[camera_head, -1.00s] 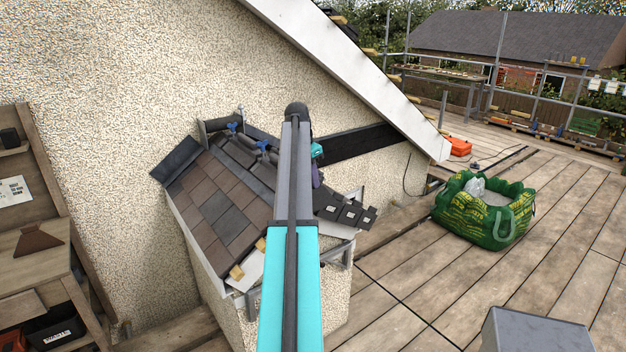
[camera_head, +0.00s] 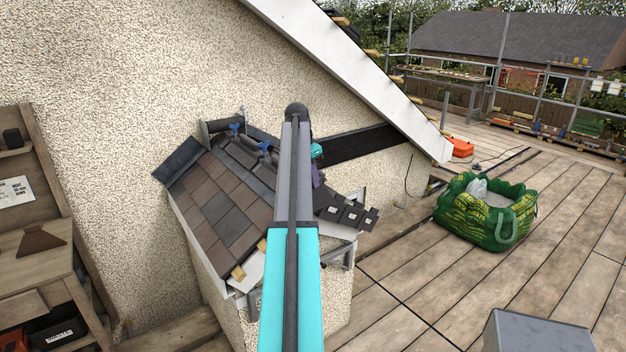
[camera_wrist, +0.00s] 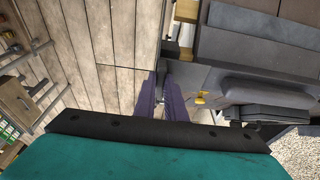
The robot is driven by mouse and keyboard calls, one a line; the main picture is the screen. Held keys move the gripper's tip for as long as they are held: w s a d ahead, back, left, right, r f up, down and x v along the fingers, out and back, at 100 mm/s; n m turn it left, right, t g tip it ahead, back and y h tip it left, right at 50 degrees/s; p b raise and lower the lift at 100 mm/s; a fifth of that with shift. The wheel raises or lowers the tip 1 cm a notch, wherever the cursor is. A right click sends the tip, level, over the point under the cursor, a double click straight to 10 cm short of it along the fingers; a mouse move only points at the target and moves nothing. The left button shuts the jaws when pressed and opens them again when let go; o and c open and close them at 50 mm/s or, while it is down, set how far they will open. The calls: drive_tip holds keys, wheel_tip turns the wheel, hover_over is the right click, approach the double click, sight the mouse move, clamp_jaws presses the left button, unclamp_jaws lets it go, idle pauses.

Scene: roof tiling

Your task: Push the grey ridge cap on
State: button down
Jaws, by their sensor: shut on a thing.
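My gripper (camera_wrist: 163,98) has purple fingers, close together on a grey piece (camera_wrist: 186,73) that looks like the grey ridge cap. The piece lies at the fingertips in the wrist view, beside a raised grey cap (camera_wrist: 245,89) along the roof. I cannot tell whether the two touch. In the head view my gripper (camera_head: 317,178) is largely hidden behind my arm, over the right side of the small roof (camera_head: 218,200). The held piece is hidden there. A small yellow part (camera_wrist: 201,99) shows beside the fingers.
Brown and grey tiles cover the roof's left slope. Blue fittings (camera_head: 264,146) sit near its top. The rendered wall (camera_head: 130,90) stands behind, with a sloping white board (camera_head: 360,75) above. A green bag (camera_head: 487,213) stands on the open decking (camera_head: 420,270) at right.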

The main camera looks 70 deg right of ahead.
drive_tip(key=shift+w+d, duration=0.25)
drive_tip(key=shift+w, duration=0.2)
idle(1.4)
drive_tip(key=c, duration=1.7)
unclamp_jaws()
drive_tip(key=shift+c, duration=0.2)
drive_tip(key=shift+r, duration=0.2)
drive_tip(key=shift+r+p, duration=1.65)
drive_tip(key=shift+r, duration=1.15)
